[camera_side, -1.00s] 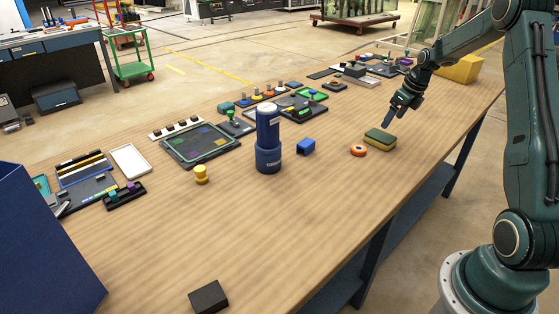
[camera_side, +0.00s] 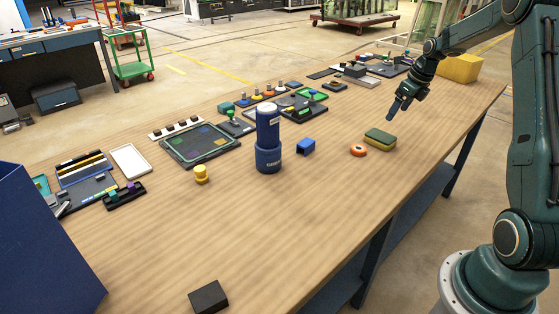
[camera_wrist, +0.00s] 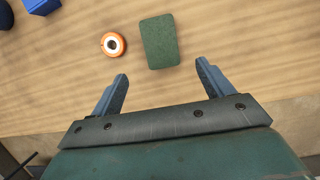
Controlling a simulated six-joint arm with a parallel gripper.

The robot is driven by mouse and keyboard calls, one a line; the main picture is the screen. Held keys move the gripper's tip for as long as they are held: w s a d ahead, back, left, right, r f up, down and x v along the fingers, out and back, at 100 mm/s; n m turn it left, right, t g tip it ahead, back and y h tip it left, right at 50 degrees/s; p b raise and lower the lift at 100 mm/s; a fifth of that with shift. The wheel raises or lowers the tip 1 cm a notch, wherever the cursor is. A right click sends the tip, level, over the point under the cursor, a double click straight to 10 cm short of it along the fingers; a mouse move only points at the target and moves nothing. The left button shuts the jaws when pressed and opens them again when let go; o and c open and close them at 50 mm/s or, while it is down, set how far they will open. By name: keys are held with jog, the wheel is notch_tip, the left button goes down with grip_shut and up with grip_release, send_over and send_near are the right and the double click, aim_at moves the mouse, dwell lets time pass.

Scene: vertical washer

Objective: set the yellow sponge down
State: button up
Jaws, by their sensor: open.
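The yellow sponge (camera_side: 380,142) lies flat on the wooden table, with a dark green top layer and yellow below. In the wrist view only its green top (camera_wrist: 160,41) shows, just beyond my fingertips. My gripper (camera_side: 398,112) is above the table, up and to the right of the sponge in the side view, and apart from it. In the wrist view the two blue fingers (camera_wrist: 162,68) are spread wide with nothing between them.
An orange ring with a white centre (camera_side: 358,150) lies close beside the sponge. A blue block (camera_side: 306,146) and a tall blue cylinder (camera_side: 268,140) stand farther left. A yellow box (camera_side: 460,68) is at the far right end. The table front is mostly clear.

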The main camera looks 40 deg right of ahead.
jog(key=s+a+r+n, duration=0.2)
jog(key=a+r+n, duration=0.55)
jog(key=a, duration=0.35)
jog(key=s+a+r+n, duration=0.2)
jog(key=a+r+n, duration=0.4)
jog(key=a+n, duration=0.4)
jog(key=s+a+n+t, duration=0.2)
jog(key=s+a+n, duration=1.3)
jog(key=s+n, duration=0.3)
